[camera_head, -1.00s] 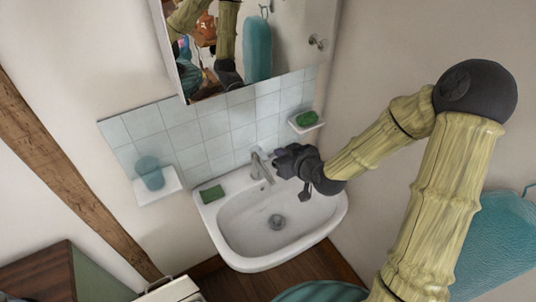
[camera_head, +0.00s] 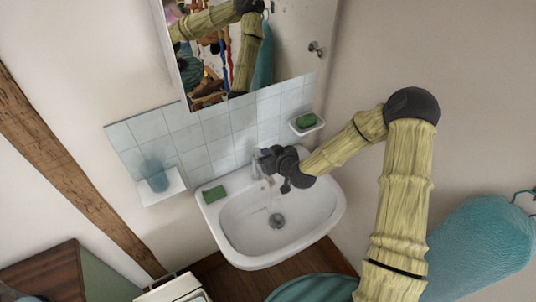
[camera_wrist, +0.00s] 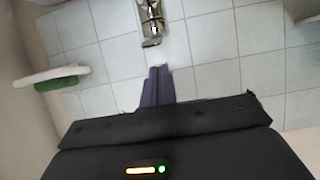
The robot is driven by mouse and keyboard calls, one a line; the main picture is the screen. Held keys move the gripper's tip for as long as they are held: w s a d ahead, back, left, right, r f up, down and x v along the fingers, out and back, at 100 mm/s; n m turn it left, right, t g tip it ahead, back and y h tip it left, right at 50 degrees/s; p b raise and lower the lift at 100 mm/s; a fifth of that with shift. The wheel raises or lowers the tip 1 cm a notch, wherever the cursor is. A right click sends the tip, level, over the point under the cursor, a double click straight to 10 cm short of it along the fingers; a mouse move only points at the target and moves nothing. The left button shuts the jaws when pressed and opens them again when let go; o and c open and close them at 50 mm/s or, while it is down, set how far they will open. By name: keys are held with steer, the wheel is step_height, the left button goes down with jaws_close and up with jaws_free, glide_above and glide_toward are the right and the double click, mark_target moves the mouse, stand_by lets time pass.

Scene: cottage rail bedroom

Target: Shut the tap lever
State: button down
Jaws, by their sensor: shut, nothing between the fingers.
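The chrome tap (camera_head: 256,168) stands at the back rim of the white washbasin (camera_head: 232,238). In the wrist view the tap (camera_wrist: 150,22) shows at the top middle, against the tiles. My gripper (camera_head: 264,158) is right at the tap in the head view and covers part of it, so the lever cannot be made out there. In the wrist view my gripper's fingers (camera_wrist: 157,72) are shut together, empty, and point at the tap with a small gap in the picture. Whether they touch the lever cannot be told.
A green soap (camera_head: 306,120) sits in a dish on the wall to the right. Another green block (camera_head: 214,194) lies on the basin's left rim. A teal cup (camera_head: 156,176) stands on a small left shelf. A mirrored cabinet (camera_head: 290,45) hangs above.

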steer(key=shift+s+d+f, duration=0.1)
steer(key=shift+d+f, duration=0.2)
steer(key=shift+f, duration=0.35)
steer(key=shift+s+a+f, duration=0.15)
steer(key=shift+a+f, duration=0.05)
steer(key=shift+f, duration=0.05)
steer(key=shift+s, duration=0.1)
